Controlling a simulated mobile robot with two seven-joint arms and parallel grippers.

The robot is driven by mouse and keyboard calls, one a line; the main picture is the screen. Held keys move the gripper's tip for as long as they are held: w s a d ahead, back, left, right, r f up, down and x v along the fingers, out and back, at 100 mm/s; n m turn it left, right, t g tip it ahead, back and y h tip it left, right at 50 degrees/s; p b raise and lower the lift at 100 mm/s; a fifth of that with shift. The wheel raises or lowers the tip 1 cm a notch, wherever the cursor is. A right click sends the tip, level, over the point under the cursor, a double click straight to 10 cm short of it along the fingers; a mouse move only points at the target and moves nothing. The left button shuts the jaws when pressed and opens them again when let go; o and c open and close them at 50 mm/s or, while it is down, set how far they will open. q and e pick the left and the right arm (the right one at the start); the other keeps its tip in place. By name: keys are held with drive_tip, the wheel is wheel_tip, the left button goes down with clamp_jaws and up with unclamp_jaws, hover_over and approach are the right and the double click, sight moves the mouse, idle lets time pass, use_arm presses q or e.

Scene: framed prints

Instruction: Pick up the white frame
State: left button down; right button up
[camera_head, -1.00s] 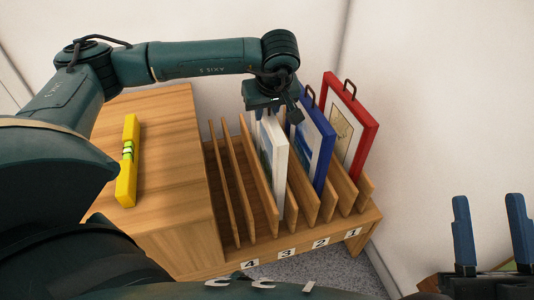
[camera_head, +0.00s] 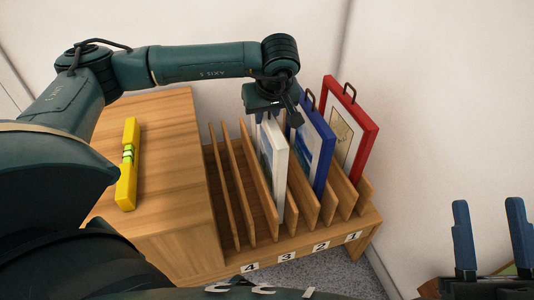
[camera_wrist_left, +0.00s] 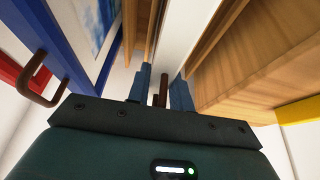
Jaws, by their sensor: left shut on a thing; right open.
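The white frame (camera_head: 279,172) stands upright in the wooden rack (camera_head: 238,258), in the slot lined up with label 3. My left gripper (camera_head: 268,114) is above its top edge, pointing down. In the left wrist view, the blue fingers of my left gripper (camera_wrist_left: 163,82) are on either side of a brown handle (camera_wrist_left: 160,88) on top of the white frame (camera_wrist_left: 173,35). The gripper is shut on this handle. My right gripper (camera_head: 492,235) is open and empty at the lower right, away from the rack.
A blue frame (camera_head: 326,150) and a red frame (camera_head: 368,140), each with a handle, stand to the right of the white frame. The slots to its left are empty. A yellow level (camera_head: 128,165) lies on the wooden cabinet (camera_head: 172,130). A wall is behind.

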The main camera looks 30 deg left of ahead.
use_arm(q)
drive_tip(key=shift+r, duration=0.2)
wheel_tip(320, 180, up, 9)
drive_tip(key=p, duration=0.4)
drive_tip(key=shift+f, duration=0.2)
wheel_tip(320, 180, up, 9)
drive_tip(key=p, duration=0.3)
use_arm(e)
drive_tip(key=f+m+g+h, duration=0.1)
drive_tip(key=f+h, duration=0.1)
drive_tip(key=s+f+m+h, duration=0.1)
drive_tip(key=f+h, duration=0.1)
drive_tip(key=shift+s+d+g, duration=0.1)
drive_tip(key=shift+g, duration=0.3)
